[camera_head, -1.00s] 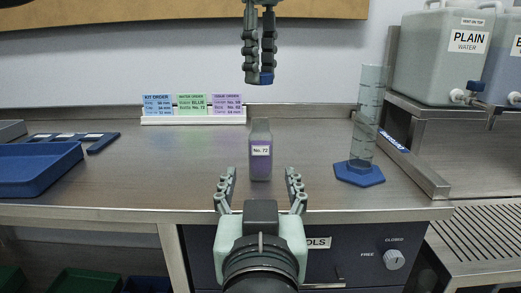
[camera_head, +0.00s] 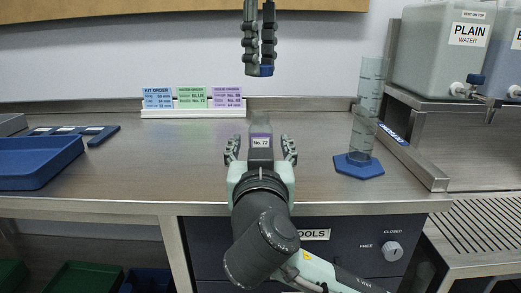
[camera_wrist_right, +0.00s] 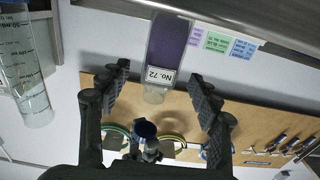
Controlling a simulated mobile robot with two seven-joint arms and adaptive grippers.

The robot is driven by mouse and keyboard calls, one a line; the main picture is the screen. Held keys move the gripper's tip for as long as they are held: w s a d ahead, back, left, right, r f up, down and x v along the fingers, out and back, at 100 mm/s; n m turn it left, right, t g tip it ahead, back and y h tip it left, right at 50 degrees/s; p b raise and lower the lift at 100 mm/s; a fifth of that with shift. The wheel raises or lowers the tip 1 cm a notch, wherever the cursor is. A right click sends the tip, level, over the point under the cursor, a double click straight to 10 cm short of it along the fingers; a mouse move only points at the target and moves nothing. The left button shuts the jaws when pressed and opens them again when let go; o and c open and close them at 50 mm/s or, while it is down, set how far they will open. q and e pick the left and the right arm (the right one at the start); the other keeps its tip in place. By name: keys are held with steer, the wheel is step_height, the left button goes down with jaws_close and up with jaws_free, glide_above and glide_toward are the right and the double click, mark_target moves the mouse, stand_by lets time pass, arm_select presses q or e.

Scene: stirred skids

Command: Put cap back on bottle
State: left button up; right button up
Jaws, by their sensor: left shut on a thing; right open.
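The bottle (camera_head: 260,128) is clear with purple liquid and a "No. 72" label, upright on the steel bench. In the right wrist view the bottle (camera_wrist_right: 168,45) appears upside down, its clear neck open. My right gripper (camera_head: 260,150) is open, its fingers to either side of the bottle in the head view. In the right wrist view its fingers (camera_wrist_right: 160,95) flank the bottle's neck end, apart from it. My left gripper (camera_head: 259,68) is high above the bottle, shut on the blue cap (camera_head: 266,71). The cap (camera_wrist_right: 145,130) also shows in the right wrist view.
A measuring cylinder (camera_head: 367,110) on a blue base (camera_head: 358,167) stands right of the bottle. A blue tray (camera_head: 40,165) lies at left. A card stand (camera_head: 193,113) is at the back. Water containers (camera_head: 440,55) stand at right.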

steer(key=shift+w, duration=1.15)
steer(key=shift+c, duration=0.2)
jaws_close()
